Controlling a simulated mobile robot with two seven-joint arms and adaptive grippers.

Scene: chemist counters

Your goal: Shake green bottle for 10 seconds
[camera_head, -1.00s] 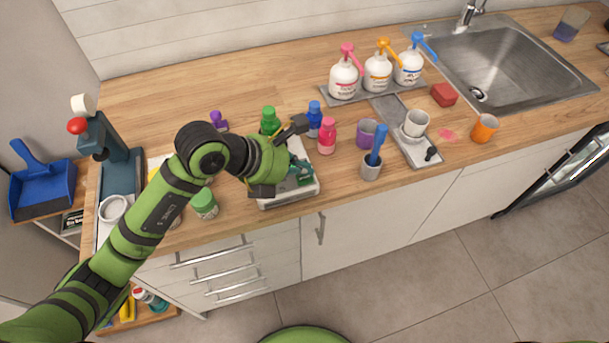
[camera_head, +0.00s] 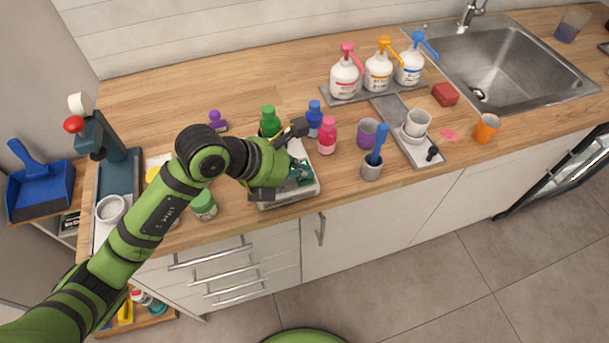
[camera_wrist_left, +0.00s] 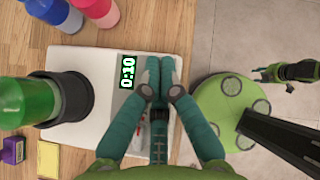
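The green bottle (camera_head: 269,122) stands at the back of the white shaker device (camera_head: 300,191), partly behind my left arm. In the left wrist view the bottle (camera_wrist_left: 24,104) rises from a black round holder (camera_wrist_left: 78,97) on the device (camera_wrist_left: 105,118). My left gripper (camera_head: 301,170) is over the device's front part, apart from the bottle. In the left wrist view its teal fingertips (camera_wrist_left: 161,68) are together beside the display, with nothing seen between them. My right gripper (camera_wrist_left: 272,73) shows small at the right; its finger state is unclear.
Blue (camera_head: 314,119) and pink (camera_head: 327,136) bottles stand right of the device. A purple cup (camera_head: 366,134) and a grey mortar with blue pestle (camera_head: 372,169) are further right. A green-lidded jar (camera_head: 204,204) stands left, near the counter edge.

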